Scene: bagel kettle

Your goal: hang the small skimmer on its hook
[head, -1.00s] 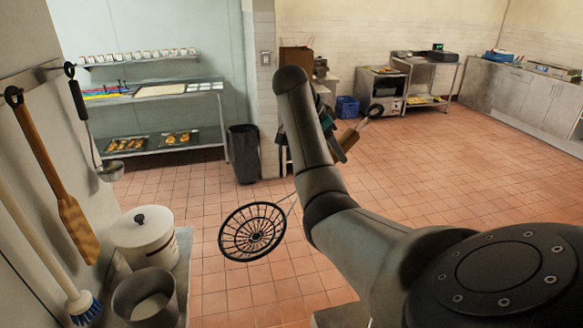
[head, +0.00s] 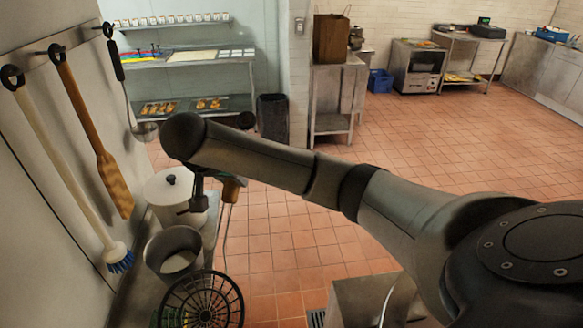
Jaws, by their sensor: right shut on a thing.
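The thin shaft runs up from the basket to the handle. My arm hides part of the handle; a dark loop (head: 246,120) shows above the arm. The hook rail (head: 32,63) is on the left wall, and hanging tools cover its visible hooks. I cannot see a free hook. My left gripper is out of view.
A long brush (head: 62,160), a wooden paddle (head: 95,150) and a ladle (head: 117,70) hang on the left wall. A lidded white pot (head: 160,192) and a metal pot (head: 170,252) stand below. Open tiled floor (head: 420,160) lies to the right.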

